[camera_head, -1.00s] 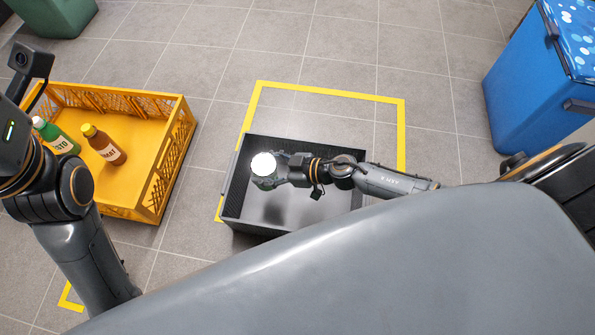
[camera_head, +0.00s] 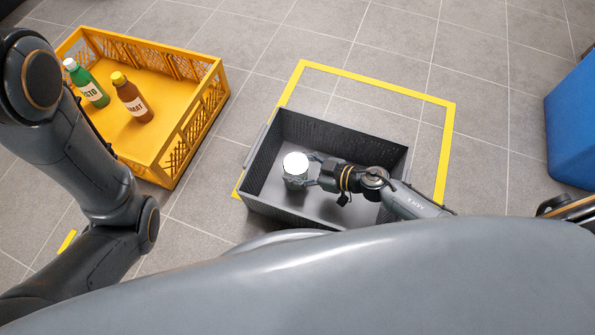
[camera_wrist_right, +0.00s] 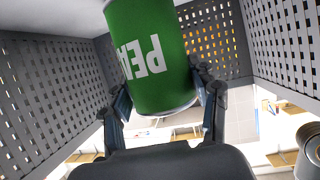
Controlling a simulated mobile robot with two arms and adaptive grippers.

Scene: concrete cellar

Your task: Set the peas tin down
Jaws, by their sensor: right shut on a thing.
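The peas tin (camera_head: 295,164) shows a white, bright top in the head view, inside the dark grey crate (camera_head: 392,160). In the right wrist view the tin (camera_wrist_right: 150,60) is green with white lettering, part of it cut off by the frame's top edge. My right gripper (camera_head: 308,173) is shut on the tin, with a finger on each side of it, and reaches into the crate from the right. The right wrist view also shows the fingers (camera_wrist_right: 164,98). I cannot tell whether the tin touches the crate floor. My left arm is at the left; its gripper is out of view.
A yellow crate (camera_head: 182,145) at the left holds a green bottle (camera_head: 88,85) and a brown bottle (camera_head: 133,98). Yellow floor tape (camera_head: 380,82) frames the dark crate. A blue bin (camera_head: 572,130) stands at the right. Tiled floor behind is clear.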

